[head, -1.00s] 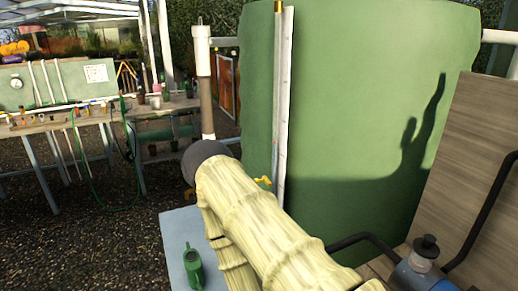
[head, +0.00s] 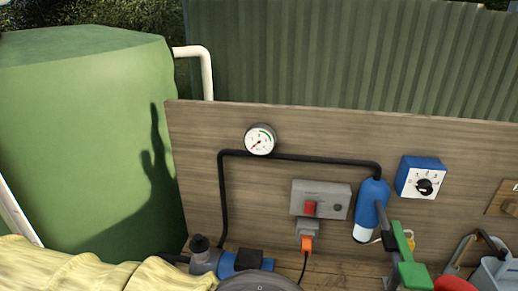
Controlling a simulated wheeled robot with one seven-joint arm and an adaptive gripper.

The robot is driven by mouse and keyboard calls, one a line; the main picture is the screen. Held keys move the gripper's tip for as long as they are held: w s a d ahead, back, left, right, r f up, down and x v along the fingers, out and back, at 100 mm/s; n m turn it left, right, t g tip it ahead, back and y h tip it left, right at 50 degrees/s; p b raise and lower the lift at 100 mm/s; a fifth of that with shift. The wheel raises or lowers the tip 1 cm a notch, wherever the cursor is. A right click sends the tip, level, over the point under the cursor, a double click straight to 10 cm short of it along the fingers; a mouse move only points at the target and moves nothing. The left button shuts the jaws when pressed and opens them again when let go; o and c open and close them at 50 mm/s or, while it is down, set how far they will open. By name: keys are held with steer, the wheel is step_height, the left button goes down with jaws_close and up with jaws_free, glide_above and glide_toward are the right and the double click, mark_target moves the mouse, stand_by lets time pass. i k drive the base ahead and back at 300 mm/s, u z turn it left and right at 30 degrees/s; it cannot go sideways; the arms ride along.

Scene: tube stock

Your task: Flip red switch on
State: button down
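The red switch (head: 310,208) sits at the lower left of a grey box (head: 335,192), which is fixed to the wooden back panel in the middle of the head view. It is a small raised red block; I cannot tell its on or off position. An orange plug (head: 306,243) with a black cable sits in a grey socket just below it. My cream-sleeved arm (head: 85,268) crosses the lower left, with a dark round part at the bottom edge. I do not see my gripper's fingers.
A dial gauge (head: 260,140) and black pipe (head: 310,158) are above the box. A blue pump (head: 235,262), a blue cylinder (head: 370,208) and a green tool (head: 403,245) stand close by. A blue knob box (head: 421,178) is at right.

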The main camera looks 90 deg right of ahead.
mark_target(309, 206)
steer(key=z, duration=1.6)
steer(key=k, duration=1.5)
steer(key=z, duration=1)
steer(key=i, duration=0.45)
steer(key=z, duration=0.1)
